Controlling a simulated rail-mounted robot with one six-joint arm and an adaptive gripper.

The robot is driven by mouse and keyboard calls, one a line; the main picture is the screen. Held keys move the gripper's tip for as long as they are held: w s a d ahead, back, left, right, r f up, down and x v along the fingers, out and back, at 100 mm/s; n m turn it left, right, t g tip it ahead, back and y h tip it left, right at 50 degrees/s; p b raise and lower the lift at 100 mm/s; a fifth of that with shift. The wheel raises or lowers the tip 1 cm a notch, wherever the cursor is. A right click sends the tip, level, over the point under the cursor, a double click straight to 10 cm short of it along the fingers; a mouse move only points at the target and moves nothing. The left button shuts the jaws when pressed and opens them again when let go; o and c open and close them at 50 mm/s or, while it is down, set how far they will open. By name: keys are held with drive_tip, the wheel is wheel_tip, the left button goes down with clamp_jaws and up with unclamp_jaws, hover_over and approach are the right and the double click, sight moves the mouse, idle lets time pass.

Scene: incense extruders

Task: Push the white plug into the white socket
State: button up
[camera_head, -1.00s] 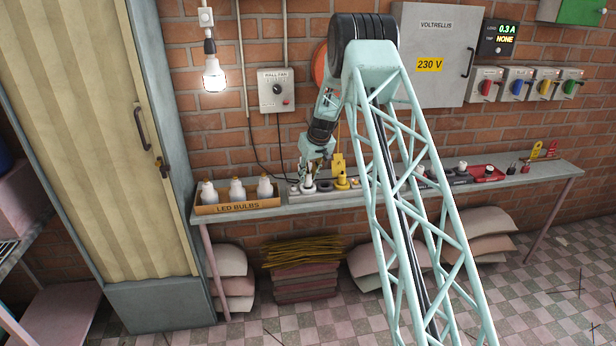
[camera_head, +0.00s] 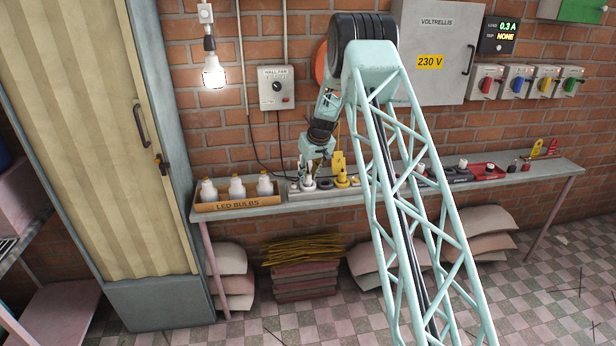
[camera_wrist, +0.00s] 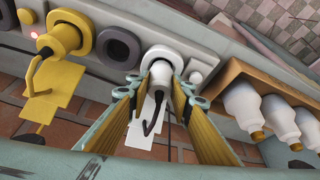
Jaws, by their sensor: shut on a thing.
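The white plug (camera_wrist: 160,76) is between the fingertips of my gripper (camera_wrist: 161,88), which is shut on it. A dark cord hangs from the plug's near end. The plug lines up with the round white socket (camera_wrist: 163,54), and its front end is at or inside the socket's ring. I cannot tell how deep it sits. In the head view my gripper (camera_head: 312,172) is low over the strip on the bench, at the white socket (camera_head: 308,187); the fingers hide most of the plug there.
A yellow plug (camera_wrist: 62,40) sits in a yellow socket, with an empty dark grey socket (camera_wrist: 118,46) between it and the white one. A box of LED bulbs (camera_head: 238,203) stands close to the left on the bench (camera_head: 440,183). More plugs and tools lie rightward.

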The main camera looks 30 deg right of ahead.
drive_tip(key=shift+f+b, duration=0.35)
drive_tip(key=shift+f, duration=0.2)
drive_tip(key=o, duration=0.9)
drive_tip(key=shift+r, duration=0.15)
drive_tip(key=v, duration=1.1)
drive_tip(key=shift+s+r, duration=0.25)
drive_tip(key=shift+r, duration=0.05)
drive_tip(key=shift+r, duration=0.1)
idle(0.4)
